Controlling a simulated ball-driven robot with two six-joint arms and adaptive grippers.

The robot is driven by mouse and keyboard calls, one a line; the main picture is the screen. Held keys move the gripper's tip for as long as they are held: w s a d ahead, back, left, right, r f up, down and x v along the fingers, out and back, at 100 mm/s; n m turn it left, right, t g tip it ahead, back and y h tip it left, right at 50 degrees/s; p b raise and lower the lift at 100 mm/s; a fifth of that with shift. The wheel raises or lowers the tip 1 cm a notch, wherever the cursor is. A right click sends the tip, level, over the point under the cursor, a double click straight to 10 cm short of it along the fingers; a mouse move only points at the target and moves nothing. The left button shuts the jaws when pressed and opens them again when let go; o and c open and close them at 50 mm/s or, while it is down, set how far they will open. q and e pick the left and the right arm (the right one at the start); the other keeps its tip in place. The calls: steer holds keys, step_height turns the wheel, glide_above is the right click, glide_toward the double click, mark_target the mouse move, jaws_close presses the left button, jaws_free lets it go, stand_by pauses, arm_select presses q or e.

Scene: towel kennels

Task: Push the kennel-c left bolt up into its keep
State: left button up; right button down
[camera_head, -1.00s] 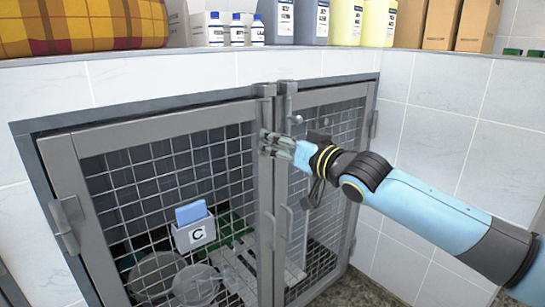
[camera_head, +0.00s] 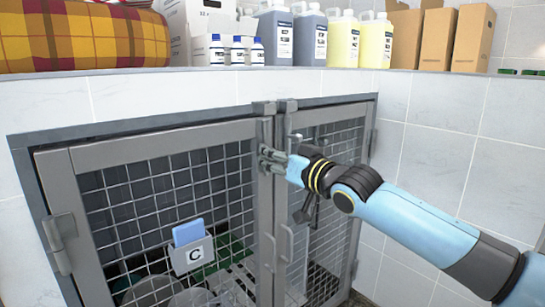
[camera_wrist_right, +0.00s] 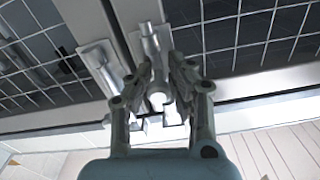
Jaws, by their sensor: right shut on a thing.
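The keep (camera_head: 264,108) sits on the frame above that door's right edge. My right gripper (camera_head: 268,158) is shut on the kennel-c left bolt, just below the keep. In the right wrist view my right gripper (camera_wrist_right: 165,78) has its fingers on either side of the bright bolt (camera_wrist_right: 152,42). The fingers hide part of the bolt, and I cannot tell whether its tip is inside the keep. My left gripper is not in view.
A second bolt (camera_wrist_right: 102,68) stands beside the held one, close to my fingers. The right mesh door (camera_head: 335,150) is behind my arm. A shelf with bottles (camera_head: 279,38), boxes and a plaid towel (camera_head: 80,35) runs above. Bare tiled wall lies to the right.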

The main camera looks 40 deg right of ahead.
mark_target(268, 139)
steer(key=shift+r, duration=0.1)
step_height(268, 139, up, 4)
steer(key=p, duration=0.3)
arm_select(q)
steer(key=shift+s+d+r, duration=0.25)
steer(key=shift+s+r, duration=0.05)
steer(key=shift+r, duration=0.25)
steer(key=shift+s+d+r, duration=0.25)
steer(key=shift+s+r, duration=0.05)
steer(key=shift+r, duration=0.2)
arm_select(e)
steer(key=shift+f, duration=0.2)
steer(key=c, duration=1.2)
jaws_free()
steer(key=shift+d+f, duration=0.1)
steer(key=shift+d, duration=0.05)
